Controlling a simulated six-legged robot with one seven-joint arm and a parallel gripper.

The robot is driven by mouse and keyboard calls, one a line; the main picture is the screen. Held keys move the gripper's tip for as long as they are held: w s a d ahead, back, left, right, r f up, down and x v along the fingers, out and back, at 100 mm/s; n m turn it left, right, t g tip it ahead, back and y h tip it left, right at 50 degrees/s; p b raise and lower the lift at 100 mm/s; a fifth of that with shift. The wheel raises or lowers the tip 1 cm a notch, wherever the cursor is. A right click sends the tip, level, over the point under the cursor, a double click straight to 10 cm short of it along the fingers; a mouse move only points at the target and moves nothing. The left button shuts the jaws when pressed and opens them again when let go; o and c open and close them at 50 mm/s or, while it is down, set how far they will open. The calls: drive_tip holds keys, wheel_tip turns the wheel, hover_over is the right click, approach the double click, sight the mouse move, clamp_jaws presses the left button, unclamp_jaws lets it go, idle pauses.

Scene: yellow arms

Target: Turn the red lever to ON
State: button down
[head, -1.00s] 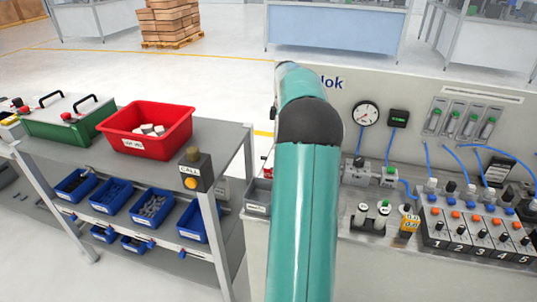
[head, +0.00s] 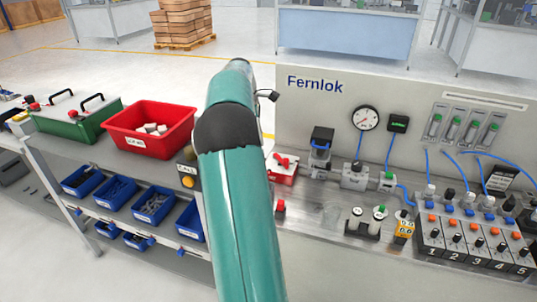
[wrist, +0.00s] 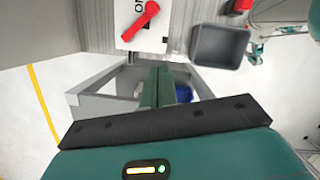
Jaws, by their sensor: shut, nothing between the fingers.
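The red lever (wrist: 140,21) is at the top of the wrist view, on a white box (wrist: 122,36). It lies aslant, from upper right to lower left, beside black lettering partly cut by the frame edge. In the head view the red lever (head: 282,160) sits on its box (head: 284,174) at the left end of the Fernlok bench. My gripper (wrist: 160,71) is shut and empty. Its fingers point toward the box, apart from the lever in the picture. In the head view my arm hides the gripper.
A grey bin (wrist: 219,47) is right of the box in the wrist view. Valves, a gauge (head: 365,118) and numbered switches (head: 475,240) occupy the bench to the right.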

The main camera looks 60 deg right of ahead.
sight(281, 158)
drive_tip(key=x, duration=1)
drive_tip(key=shift+s+f, duration=0.15)
drive_tip(key=shift+f, duration=0.05)
drive_tip(key=s, duration=0.1)
drive_tip(key=s+d, duration=0.1)
drive_tip(key=shift+s+d+r, duration=0.15)
drive_tip(key=shift+s, duration=0.1)
drive_tip(key=shift+s+d, duration=0.25)
drive_tip(key=shift+s, duration=0.05)
drive_tip(key=shift+s, duration=0.1)
